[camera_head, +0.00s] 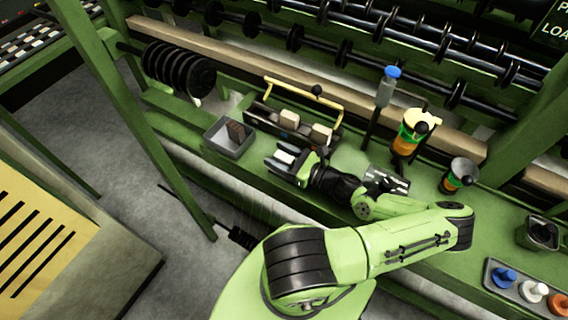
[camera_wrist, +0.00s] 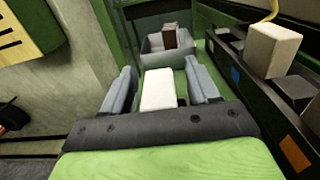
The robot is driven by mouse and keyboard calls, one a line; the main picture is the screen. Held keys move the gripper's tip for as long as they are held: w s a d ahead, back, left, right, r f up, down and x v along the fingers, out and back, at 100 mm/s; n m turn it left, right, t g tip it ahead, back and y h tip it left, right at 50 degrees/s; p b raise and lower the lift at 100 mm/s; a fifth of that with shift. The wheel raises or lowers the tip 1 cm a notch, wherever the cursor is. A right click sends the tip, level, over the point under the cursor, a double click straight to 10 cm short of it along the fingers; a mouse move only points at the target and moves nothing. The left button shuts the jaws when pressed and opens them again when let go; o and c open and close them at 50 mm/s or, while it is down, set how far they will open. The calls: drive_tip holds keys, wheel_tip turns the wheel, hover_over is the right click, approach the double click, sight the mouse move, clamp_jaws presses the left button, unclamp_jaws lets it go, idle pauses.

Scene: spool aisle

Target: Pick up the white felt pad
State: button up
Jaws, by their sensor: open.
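The white felt pad (camera_wrist: 158,88) is a small pale block on the green shelf. In the wrist view it lies between the two fingers of my gripper (camera_wrist: 160,88), with a gap showing on each side. In the head view the pad (camera_head: 284,156) shows between the fingers of my gripper (camera_head: 283,160). My gripper is open, and its fingers stand left and right of the pad. The near end of the pad is hidden behind the gripper's dark front edge.
A grey bin (camera_head: 229,142) holding a brown block (camera_head: 235,131) stands just beyond the fingers. A dark tote (camera_head: 262,121) with a yellow handle and pale blocks stands alongside. Bottles and an orange-green container (camera_head: 408,138) stand to the right. The shelf's front edge is close.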

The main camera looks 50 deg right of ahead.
drive_tip(key=shift+w, duration=0.25)
drive_tip(key=c, duration=1)
